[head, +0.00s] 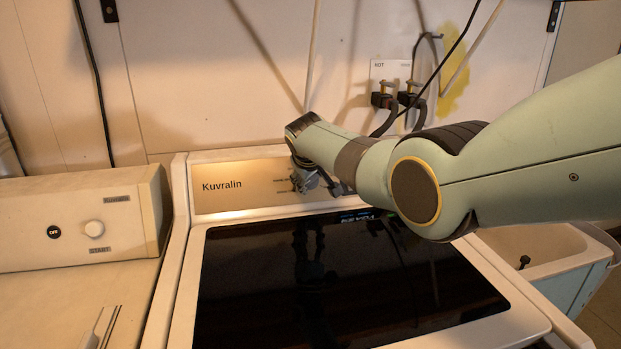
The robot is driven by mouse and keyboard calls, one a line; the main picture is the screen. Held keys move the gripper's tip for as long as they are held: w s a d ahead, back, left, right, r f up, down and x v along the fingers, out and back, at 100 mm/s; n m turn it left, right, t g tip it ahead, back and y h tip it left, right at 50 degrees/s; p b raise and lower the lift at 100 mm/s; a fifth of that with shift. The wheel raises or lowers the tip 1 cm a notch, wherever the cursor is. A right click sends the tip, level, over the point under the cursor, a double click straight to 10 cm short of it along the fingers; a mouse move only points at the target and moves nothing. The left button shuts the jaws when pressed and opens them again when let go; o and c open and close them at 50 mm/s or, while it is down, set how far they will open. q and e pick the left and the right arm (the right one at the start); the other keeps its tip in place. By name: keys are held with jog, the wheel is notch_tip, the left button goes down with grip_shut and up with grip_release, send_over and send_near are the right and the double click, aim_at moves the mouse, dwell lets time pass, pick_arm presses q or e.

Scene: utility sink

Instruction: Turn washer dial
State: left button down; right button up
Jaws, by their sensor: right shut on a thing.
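The washer (180,250) stands in the middle, with a dark glossy lid (330,275) and a tan control panel (240,187) marked "Kuvralin" along its back. My right arm reaches in from the right across the panel. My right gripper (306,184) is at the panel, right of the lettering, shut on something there. The dial is hidden behind the gripper and arm, so I cannot see its setting; the thing held appears to be at the dial's place.
A second machine (75,220) on the left has a white knob (94,228) and a black "OFF" mark. Water taps (395,95) and hoses are on the wall behind. A utility sink (535,245) stands at right. The lid top is clear.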

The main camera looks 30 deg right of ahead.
jog(key=o, duration=1.2)
jog(key=shift+c, duration=0.2)
jog(key=v, duration=1.2)
jog(key=shift+f, duration=0.1)
